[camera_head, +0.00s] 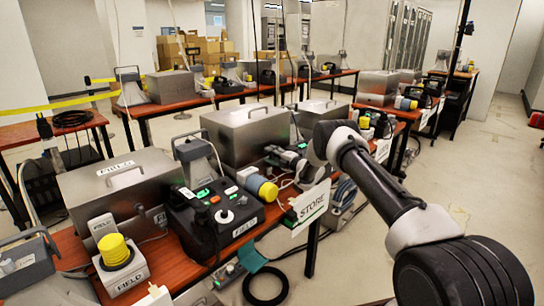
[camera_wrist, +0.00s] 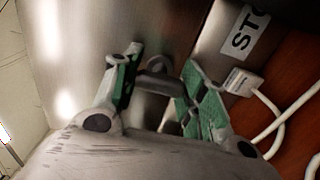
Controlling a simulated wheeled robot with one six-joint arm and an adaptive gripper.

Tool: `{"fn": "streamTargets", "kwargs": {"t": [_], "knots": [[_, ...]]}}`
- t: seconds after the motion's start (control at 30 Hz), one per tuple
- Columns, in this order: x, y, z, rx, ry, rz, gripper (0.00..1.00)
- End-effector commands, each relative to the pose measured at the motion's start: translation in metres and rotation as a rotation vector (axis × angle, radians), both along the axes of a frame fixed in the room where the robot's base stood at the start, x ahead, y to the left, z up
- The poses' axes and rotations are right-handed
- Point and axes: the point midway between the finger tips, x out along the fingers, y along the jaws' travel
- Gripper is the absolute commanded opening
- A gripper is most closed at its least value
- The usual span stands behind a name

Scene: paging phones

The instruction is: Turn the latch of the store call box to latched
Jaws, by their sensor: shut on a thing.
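The store call box (camera_wrist: 70,50) is a brushed metal case that fills much of the wrist view, with a partly seen white label reading "STO" (camera_wrist: 242,36). In the head view a metal case (camera_head: 232,140) stands just left of my gripper (camera_head: 285,158). In the wrist view my gripper (camera_wrist: 160,85) has its green-padded fingers on either side of a small grey latch (camera_wrist: 157,68) on the case and is shut on it. The latch's lower part is hidden, and I cannot tell its exact angle.
A white STORE sign (camera_head: 312,204) hangs at the front edge of the wooden table. A black FIELD control unit (camera_head: 212,215) and a yellow-capped device (camera_head: 262,187) stand left of my arm. White cables (camera_wrist: 275,120) lie beside the case. Open floor (camera_head: 455,180) is at right.

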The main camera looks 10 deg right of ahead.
Motion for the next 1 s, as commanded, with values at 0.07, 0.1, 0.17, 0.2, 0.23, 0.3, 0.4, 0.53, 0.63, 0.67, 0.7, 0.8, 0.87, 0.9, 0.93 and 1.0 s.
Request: {"fn": "streamTargets", "kwargs": {"t": [0.07,0.1,0.17,0.2,0.23,0.3,0.4,0.53,0.63,0.67,0.7,0.8,0.87,0.9,0.93,1.0], "knots": [[-0.0009,0.0007,-0.0021,-0.007,-0.002,0.001,0.18],[-0.0009,0.0007,-0.0022,-0.011,-0.004,0.002,0.18],[-0.0009,0.0008,-0.0022,-0.012,-0.005,0.002,0.18],[-0.0009,0.0007,-0.0023,-0.013,-0.006,0.002,0.18],[-0.001,0.0007,-0.0023,-0.013,-0.006,0.002,0.18],[-0.001,0.0007,-0.0023,-0.013,-0.006,0.002,0.18],[-0.001,0.0007,-0.0025,-0.014,-0.005,0.002,0.18],[-0.001,0.0007,-0.0025,-0.013,-0.004,0.002,0.53],[-0.0008,0.0006,-0.002,-0.012,-0.005,0.001,0.64],[-0.0007,0.0005,-0.0018,-0.012,-0.005,0.001,0.64],[-0.0006,0.0004,-0.0016,-0.012,-0.006,0.001,0.64],[-0.0005,0.0004,-0.0013,-0.012,-0.006,0.001,0.64],[-0.0005,0.0003,-0.0011,-0.012,-0.006,0.001,0.64],[-0.0006,0.0,-0.001,-0.012,-0.006,0.001,0.64],[-0.0012,-0.0006,-0.0009,-0.011,-0.007,0.0,0.64],[-0.0043,-0.0034,-0.0005,-0.011,-0.007,0.0,0.64]]}}
